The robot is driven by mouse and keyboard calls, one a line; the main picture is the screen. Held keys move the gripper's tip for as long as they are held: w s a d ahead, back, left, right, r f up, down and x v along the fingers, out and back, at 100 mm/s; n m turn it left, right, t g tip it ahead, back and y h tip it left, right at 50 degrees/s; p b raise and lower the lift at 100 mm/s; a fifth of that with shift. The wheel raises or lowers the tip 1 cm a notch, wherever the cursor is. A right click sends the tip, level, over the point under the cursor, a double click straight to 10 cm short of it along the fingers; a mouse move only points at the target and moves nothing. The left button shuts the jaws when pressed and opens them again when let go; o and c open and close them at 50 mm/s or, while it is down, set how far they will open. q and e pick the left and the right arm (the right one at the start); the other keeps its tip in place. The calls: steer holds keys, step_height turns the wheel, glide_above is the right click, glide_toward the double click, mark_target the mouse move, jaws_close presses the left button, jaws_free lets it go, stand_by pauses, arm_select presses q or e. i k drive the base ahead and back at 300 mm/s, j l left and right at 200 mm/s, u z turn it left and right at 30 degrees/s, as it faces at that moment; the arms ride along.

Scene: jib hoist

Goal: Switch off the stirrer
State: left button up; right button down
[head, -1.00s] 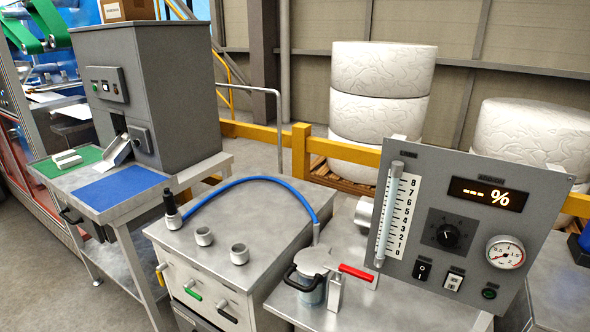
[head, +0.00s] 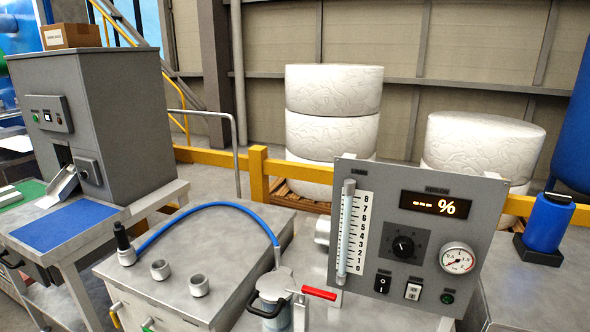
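A grey control panel (head: 487,215) stands at the right of the bench in the head view. The display (head: 436,203) reads "--- %". The switch labels are too small to read, so I cannot tell which one belongs to the stirrer, nor the switch positions. Neither of my grippers is in view.
A lidded vessel (head: 271,312) and a red-handled lever (head: 319,292) are left of the panel. A blue hose (head: 205,206) arches over the steel cabinet top. A grey machine (head: 105,110) stands left; white rolls (head: 333,90), a yellow rail and a blue canister (head: 547,222) are behind.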

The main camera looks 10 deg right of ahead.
mark_target(413, 290)
steer(key=k+z, duration=0.1)
steer(key=z, duration=0.3)
steer(key=k+z, duration=0.1)
steer(key=z, duration=0.25)
steer(key=l+z, duration=0.1)
steer(key=z, duration=0.3)
steer(key=k+l+z, duration=0.1)
steer(key=z, duration=0.3)
steer(key=k, duration=0.05)
